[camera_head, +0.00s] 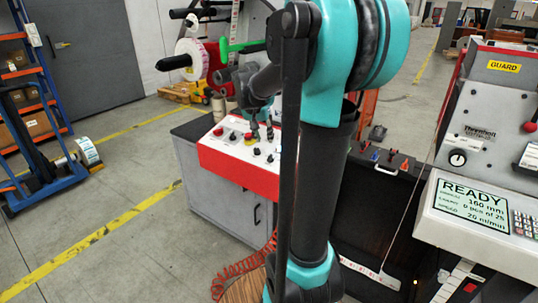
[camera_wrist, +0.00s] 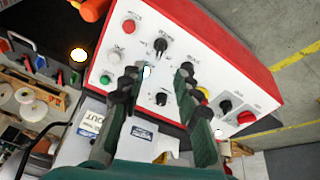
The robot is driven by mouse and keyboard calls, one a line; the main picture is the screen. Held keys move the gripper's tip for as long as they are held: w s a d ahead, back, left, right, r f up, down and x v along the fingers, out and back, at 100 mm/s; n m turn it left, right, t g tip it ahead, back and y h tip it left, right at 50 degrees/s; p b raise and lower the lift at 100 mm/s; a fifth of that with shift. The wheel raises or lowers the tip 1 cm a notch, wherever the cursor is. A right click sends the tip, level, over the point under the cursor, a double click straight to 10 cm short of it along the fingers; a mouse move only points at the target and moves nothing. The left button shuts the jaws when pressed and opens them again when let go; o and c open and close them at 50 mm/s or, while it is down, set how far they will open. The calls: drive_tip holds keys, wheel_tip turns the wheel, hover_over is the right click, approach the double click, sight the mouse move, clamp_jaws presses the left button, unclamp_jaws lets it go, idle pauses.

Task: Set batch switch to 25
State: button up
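The white sloped control panel with a red edge (camera_head: 230,160) stands in the middle of the head view. It fills the middle of the wrist view (camera_wrist: 217,70). It carries several black knobs, including an upper one (camera_wrist: 160,45) and a lower one (camera_wrist: 161,98). Their labels are too small to read, so I cannot tell which is the batch switch or its setting. My gripper (camera_wrist: 158,74) is open over the panel, its two dark fingers apart. The lower knob shows between the fingers; the upper knob lies just beyond the tips. I see no contact.
Red (camera_wrist: 130,26) and green (camera_wrist: 105,79) buttons and a red knob (camera_wrist: 246,117) sit on the panel.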

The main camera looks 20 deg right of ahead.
sight(270, 155)
drive_tip(key=x, duration=1.1)
clamp_jaws()
